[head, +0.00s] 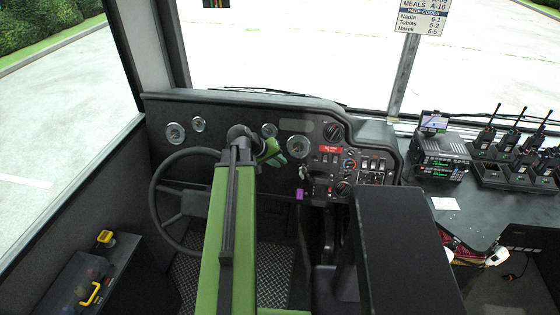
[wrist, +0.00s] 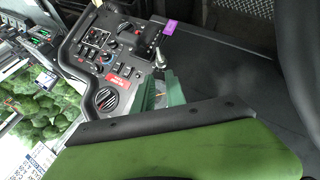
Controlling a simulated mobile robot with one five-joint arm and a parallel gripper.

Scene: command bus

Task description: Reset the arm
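My green arm rises through the middle of the head view in front of the steering wheel. My gripper (head: 272,152) is at its far end, in front of the dashboard gauges. In the wrist view, the two green fingertips of my gripper (wrist: 163,88) stand apart, with a gap between them and nothing held. Much of the wrist view is covered by my green arm link.
The dashboard (head: 330,150) with switches and gauges lies just beyond my gripper. The steering wheel (head: 160,200) is at left. A purple tag (head: 299,194) hangs below the panel. Radios (head: 440,155) and charging handsets (head: 515,160) stand on the right desk. A dark seat back (head: 410,250) is near right.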

